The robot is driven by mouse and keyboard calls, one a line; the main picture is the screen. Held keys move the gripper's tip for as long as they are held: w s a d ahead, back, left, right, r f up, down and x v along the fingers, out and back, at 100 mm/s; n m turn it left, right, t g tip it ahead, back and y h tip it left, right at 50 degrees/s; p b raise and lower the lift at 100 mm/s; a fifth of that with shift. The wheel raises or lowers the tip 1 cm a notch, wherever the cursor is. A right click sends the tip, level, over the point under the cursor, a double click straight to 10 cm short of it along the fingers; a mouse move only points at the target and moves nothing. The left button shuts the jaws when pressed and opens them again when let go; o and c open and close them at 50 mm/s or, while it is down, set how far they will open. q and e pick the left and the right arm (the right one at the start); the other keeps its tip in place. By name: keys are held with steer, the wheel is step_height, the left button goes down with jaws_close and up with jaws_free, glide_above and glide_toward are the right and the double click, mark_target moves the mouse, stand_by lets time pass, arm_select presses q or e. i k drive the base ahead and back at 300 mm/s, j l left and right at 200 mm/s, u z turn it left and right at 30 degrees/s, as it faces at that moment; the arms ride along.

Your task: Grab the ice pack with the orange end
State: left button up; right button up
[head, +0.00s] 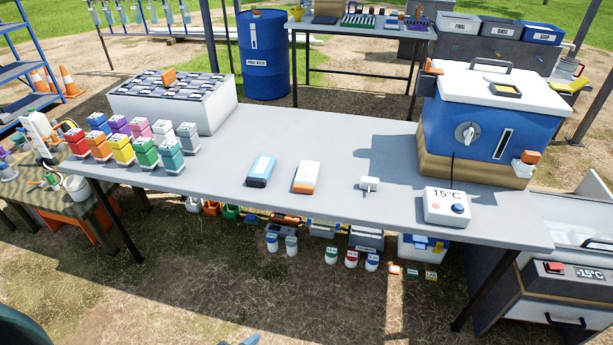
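The ice pack with the orange end (307,176) lies flat near the middle of the grey table (340,215). It is mostly white on top, with its orange end toward the near side. A similar ice pack with a blue top and a dark end (261,171) lies just to its left, with a gap between them. Neither of my grippers can be made out. Only a dark rounded part, probably mine, shows at the bottom left corner, and a small bluish piece that I cannot identify shows at the bottom edge.
Several coloured bottles (122,145) stand at the table's left, before a white box (172,103). A small white item (369,184), a 15°C display box (446,207) and a blue cooler (476,130) are on the right. The table is clear around the packs.

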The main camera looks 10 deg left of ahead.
mark_target(305, 182)
steer(key=i+l+u, duration=0.35)
steer(key=i, duration=0.4)
steer(key=i+l+u, duration=0.3)
steer(key=i+l, duration=0.35)
